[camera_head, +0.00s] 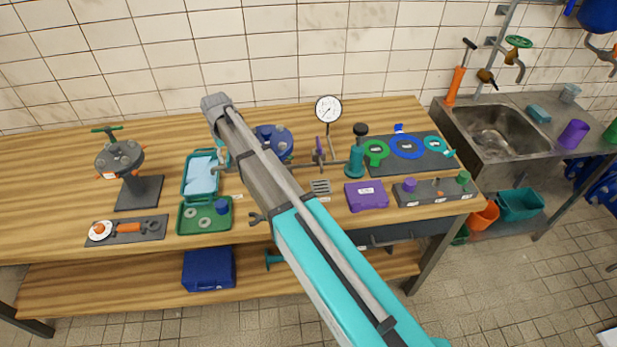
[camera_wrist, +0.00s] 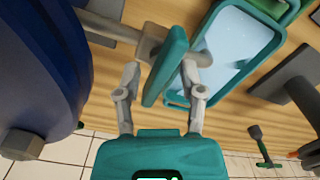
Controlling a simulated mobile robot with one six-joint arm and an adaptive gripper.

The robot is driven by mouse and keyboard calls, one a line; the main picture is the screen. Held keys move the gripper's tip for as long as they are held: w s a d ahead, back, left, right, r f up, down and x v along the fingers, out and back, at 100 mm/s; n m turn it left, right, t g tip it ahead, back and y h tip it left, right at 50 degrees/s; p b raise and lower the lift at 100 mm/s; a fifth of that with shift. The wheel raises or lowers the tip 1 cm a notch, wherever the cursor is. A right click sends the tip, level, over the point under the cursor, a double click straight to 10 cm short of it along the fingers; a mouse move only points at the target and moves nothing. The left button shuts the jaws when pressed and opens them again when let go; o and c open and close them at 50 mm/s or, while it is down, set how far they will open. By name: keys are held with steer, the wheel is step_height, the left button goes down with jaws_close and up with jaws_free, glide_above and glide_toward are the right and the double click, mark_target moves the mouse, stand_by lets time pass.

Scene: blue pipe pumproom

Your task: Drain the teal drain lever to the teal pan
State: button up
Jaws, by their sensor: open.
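The teal drain lever (camera_wrist: 166,66) is a flat bar on a grey valve fitting (camera_wrist: 152,44) in the wrist view. My gripper (camera_wrist: 160,72) is open, with one finger on each side of the lever. I cannot tell whether either finger touches it. The teal pan (camera_wrist: 222,75) lies beyond the right finger, with a pale blue inside that may be liquid. In the head view the pan (camera_head: 186,180) sits on the bench left of my arm. The lever and gripper cannot be made out clearly there, as my arm covers much of that area.
A large blue flange (camera_wrist: 35,65) fills the left of the wrist view, close to my gripper. A green tray (camera_head: 228,224) sits in front of the pan. A grey valve stand (camera_head: 138,190) is to the left. A gauge (camera_head: 328,110) and purple box (camera_head: 367,195) stand right.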

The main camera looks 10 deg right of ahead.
mark_target(228, 154)
steer(key=n, duration=1.2)
steer(key=shift+n, duration=0.3)
steer(key=shift+r+p, duration=0.4)
step_height(228, 154, up, 13)
steer(key=p, duration=1.3)
steer(key=s+d+f+m+b, duration=0.1)
steer(key=s+d+m, duration=0.1)
steer(key=s+d, duration=0.1)
steer(key=s+d+f+m+b, duration=0.2)
steer(key=s+d, duration=0.1)
steer(key=d, duration=0.2)
steer(key=s+d+f+m+b, duration=0.1)
steer(key=s+d+m, duration=0.2)
steer(key=d, duration=0.2)
steer(key=shift+s+f+b, duration=0.4)
steer(key=s+d+f+m+b, duration=0.4)
steer(key=s+d+m, duration=0.3)
steer(key=s+d, duration=0.2)
steer(key=shift+s, duration=0.55)
steer(key=shift+w+a+r, duration=0.1)
